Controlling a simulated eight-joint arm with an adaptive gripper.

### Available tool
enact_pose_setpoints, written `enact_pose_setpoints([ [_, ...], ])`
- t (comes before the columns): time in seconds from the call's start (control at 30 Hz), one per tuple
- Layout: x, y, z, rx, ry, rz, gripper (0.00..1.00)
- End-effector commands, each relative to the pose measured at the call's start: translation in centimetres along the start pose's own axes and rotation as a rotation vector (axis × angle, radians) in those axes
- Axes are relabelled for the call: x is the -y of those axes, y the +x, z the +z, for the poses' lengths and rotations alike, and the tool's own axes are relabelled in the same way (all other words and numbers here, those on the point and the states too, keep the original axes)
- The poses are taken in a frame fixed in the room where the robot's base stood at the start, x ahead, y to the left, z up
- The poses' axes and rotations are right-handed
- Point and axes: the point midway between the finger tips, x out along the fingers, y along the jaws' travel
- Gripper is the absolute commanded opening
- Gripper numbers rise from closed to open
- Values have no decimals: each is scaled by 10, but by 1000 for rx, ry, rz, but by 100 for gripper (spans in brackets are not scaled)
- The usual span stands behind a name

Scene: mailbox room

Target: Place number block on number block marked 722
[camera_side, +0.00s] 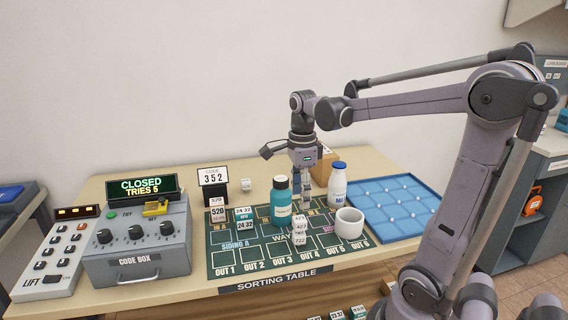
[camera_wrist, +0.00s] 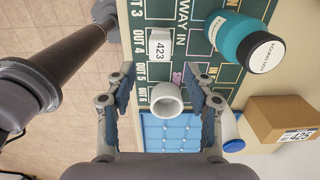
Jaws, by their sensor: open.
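A white number block marked 423 (camera_side: 300,226) sits on top of a block marked 722 (camera_side: 300,240), on the front part of the green mat in the side view. The 423 block's face also shows in the wrist view (camera_wrist: 159,46), above the fingers in the picture; the 722 block is hidden there. My gripper (camera_side: 305,198) points down over the mat, and its fingers appear just above and behind the stack. In the wrist view my gripper (camera_wrist: 161,100) is open, its fingers spread wide, with no block between them.
A teal bottle (camera_side: 281,204) stands left of my fingers, a white bottle (camera_side: 338,188) and white cup (camera_side: 349,223) to the right. Other block stacks (camera_side: 217,213) (camera_side: 244,219) stand on the mat's left. A blue tray (camera_side: 428,212) lies right; a cardboard box (camera_side: 326,163) is behind.

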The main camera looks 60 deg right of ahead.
Motion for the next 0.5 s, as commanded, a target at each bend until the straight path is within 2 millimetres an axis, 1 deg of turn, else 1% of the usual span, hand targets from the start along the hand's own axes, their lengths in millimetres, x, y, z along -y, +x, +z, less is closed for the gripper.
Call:
enact_pose_setpoints([
  [0.03,0,-7,0,0,0,0,53],
  [0.1,0,-14,0,0,0,0,53],
  [0.2,0,-22,0,-1,0,0,53],
  [0.33,-1,-27,1,1,-12,-3,53],
  [0.43,-6,-28,6,7,-95,-22,53],
  [0.5,-12,-26,12,15,-216,-53,53],
])
